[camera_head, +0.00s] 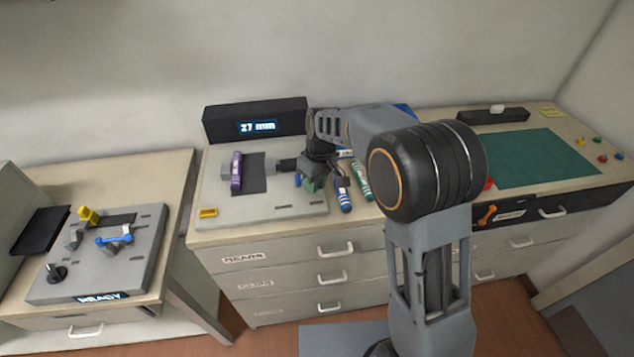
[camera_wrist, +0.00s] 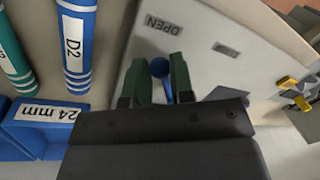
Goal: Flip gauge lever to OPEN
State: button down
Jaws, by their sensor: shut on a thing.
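The grey gauge plate (camera_head: 225,205) lies on the middle bench. A purple cartridge (camera_head: 236,172) is on it, and the display (camera_head: 258,127) behind reads 27 mm. My gripper (camera_head: 308,183) is over the plate's right part. In the wrist view my gripper (camera_wrist: 160,82) has its two green-padded fingers on either side of the blue gauge lever (camera_wrist: 160,67), shut on it. The lever's round knob shows between the fingertips; its lower part is hidden. The OPEN label (camera_wrist: 163,22) is just beyond the knob, and a second label (camera_wrist: 226,50) lies right of it, too blurred to read.
Blue and green cartridges lie right of the plate, one marked D2 (camera_wrist: 75,45). A blue bin marked 24 mm (camera_wrist: 45,120) is close by. A separate fixture (camera_head: 60,270) with a READY display stands on the left desk. A green mat (camera_head: 540,158) lies at right.

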jog(key=shift+r, duration=0.1)
jog(key=c, duration=1)
grip_release()
jog(key=r, duration=0.4)
jog(key=w+d+r, duration=0.1)
jog(key=r, duration=0.8)
jog(key=shift+w+d+r, duration=0.25)
jog(key=shift+d, duration=0.1)
jog(key=s+d+f+m+t, duration=0.1)
jog(key=s+d+f+m, duration=0.2)
jog(key=f+m, duration=0.15)
jog(key=s+d+m+t, duration=0.1)
jog(key=s+d, duration=0.2)
jog(key=s, duration=0.2)
jog(key=s+d+m+t+h, duration=0.1)
jog(key=s+d, duration=0.2)
jog(key=s, duration=0.3)
jog(key=s+d+f+m+t, duration=0.1)
jog(key=s+d+t, duration=0.1)
jog(key=s, duration=0.4)
jog(key=shift+d+m, duration=0.35)
jog(key=shift+d, duration=0.55)
